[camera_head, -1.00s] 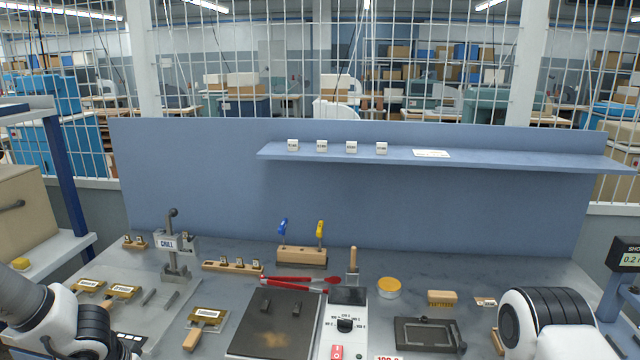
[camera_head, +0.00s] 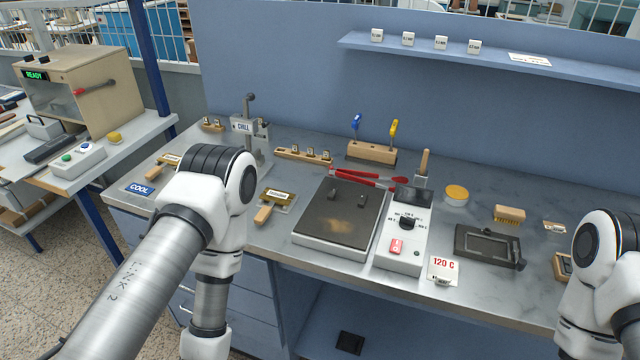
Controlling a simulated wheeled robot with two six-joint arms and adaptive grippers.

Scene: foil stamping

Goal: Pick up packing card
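Two things could be the packing card, and I cannot tell which it is. A flat white card (camera_head: 529,59) with print too small to read lies on the blue wall shelf. A small pale card-like piece (camera_head: 554,227) lies on the bench at the right, beside the wooden brush. Only links of my two arms show, the left one bent in front of the bench's left part and the right one at the right edge. Neither gripper is in view.
The bench holds a dark hot plate (camera_head: 335,217), a control box (camera_head: 405,235), a 120 C sign (camera_head: 442,269), a black frame (camera_head: 488,246), a yellow-lidded tin (camera_head: 456,194) and a brush (camera_head: 509,214). White labelled cubes stand on the shelf (camera_head: 600,75). A READY machine (camera_head: 85,90) stands left.

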